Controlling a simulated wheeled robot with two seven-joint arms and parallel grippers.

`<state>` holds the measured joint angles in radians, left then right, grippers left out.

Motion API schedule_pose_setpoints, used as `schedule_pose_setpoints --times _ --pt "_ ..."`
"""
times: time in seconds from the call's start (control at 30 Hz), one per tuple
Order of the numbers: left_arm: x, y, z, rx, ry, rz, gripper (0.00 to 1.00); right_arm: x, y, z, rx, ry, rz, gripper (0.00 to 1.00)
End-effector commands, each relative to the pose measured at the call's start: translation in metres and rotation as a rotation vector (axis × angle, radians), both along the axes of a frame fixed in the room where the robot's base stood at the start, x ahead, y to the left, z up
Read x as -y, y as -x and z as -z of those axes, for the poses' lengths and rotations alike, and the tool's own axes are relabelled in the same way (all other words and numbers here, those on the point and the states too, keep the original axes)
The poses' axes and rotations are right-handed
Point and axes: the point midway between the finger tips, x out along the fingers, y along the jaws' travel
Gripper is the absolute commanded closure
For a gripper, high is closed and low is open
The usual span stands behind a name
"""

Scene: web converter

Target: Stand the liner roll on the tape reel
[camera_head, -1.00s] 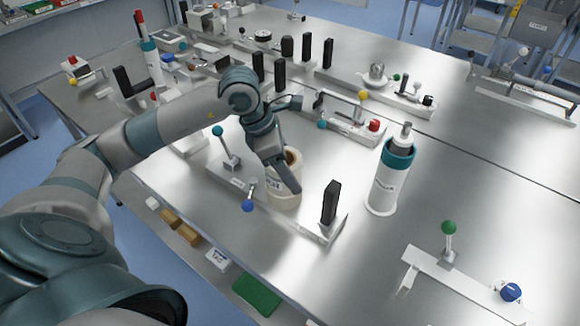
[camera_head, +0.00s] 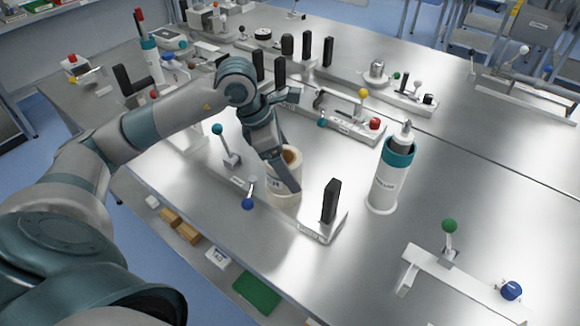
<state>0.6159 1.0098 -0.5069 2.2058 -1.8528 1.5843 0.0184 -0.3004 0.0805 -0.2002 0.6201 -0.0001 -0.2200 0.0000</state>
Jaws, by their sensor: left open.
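The other finger is hidden, and I cannot tell whether either touches. My right gripper is not in view.
A white canister with a teal band (camera_head: 388,182) stands to the right. A bracket with a black upright handle (camera_head: 331,202) is close to the roll's right, and levers with teal (camera_head: 217,129) and blue (camera_head: 247,204) knobs are to its left.

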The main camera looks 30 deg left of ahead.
Motion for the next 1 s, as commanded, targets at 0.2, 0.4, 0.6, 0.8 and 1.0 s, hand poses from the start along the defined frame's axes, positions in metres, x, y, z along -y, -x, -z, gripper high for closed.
schedule_pose_setpoints --times 0.2,0.4,0.6,0.8,1.0 --pt "-0.011 0.008 -0.031 0.006 -0.001 -0.001 0.19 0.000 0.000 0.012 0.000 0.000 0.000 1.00" --pt "-0.021 0.017 -0.065 0.005 -0.002 -0.001 0.19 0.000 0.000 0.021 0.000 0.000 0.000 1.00" --pt "-0.028 0.024 -0.090 0.003 0.000 0.000 0.19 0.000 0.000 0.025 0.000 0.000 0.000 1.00" --pt "-0.031 0.027 -0.099 0.000 0.000 0.001 0.19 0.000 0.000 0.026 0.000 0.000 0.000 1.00" --pt "-0.031 0.027 -0.099 0.000 0.000 0.001 0.19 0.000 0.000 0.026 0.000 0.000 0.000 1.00"
